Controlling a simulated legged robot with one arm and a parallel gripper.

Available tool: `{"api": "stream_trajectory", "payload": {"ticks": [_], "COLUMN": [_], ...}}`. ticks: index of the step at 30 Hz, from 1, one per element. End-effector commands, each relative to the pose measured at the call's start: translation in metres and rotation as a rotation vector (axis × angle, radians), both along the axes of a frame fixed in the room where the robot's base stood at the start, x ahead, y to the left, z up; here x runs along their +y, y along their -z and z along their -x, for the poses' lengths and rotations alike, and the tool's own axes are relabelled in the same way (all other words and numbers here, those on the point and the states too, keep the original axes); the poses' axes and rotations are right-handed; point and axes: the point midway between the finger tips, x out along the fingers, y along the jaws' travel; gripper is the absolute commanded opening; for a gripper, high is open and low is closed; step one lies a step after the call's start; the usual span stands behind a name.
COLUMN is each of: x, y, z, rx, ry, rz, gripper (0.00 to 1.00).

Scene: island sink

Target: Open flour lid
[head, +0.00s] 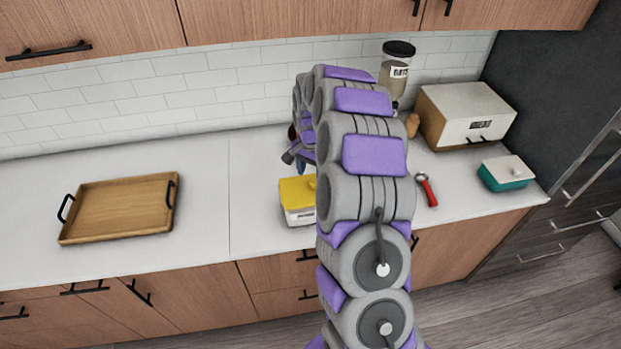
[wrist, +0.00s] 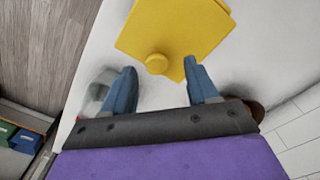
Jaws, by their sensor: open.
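A white box with a yellow lid (head: 298,190) stands on the counter just left of my arm. Its label is too small to read, so I cannot confirm that it is the flour box. In the wrist view the yellow lid (wrist: 175,30) looks closed and has a round yellow knob (wrist: 157,63). My gripper (wrist: 159,68) is open, with one blue fingertip on each side of the knob in the picture and gaps to both. The head view shows the gripper (head: 298,162) over the far side of the box, partly hidden by my arm. I cannot tell the fingertips' exact height.
A wooden tray (head: 118,208) lies at the left. A jar with a black lid (head: 396,72), a white and wooden box (head: 466,115), a red-handled tool (head: 427,190) and a teal box with a white lid (head: 506,173) are at the right. The counter between tray and yellow-lidded box is clear.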

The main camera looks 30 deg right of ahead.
Motion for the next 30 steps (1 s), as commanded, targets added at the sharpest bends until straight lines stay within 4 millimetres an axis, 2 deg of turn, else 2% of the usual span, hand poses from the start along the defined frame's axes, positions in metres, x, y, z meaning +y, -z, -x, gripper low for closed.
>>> {"api": "stream_trajectory", "payload": {"ticks": [1,6,18,30], "x": [-0.002,-0.004,0.004,-0.003], "y": [0.009,0.027,0.032,0.033], "z": [0.001,0.000,0.000,-0.001], "rx": [0.003,-0.002,-0.004,-0.004], "ry": [0.001,0.001,0.001,0.001], "rz": [-0.003,-0.002,0.006,-0.001], "gripper": [0.58,0.58,0.58,0.21]}}
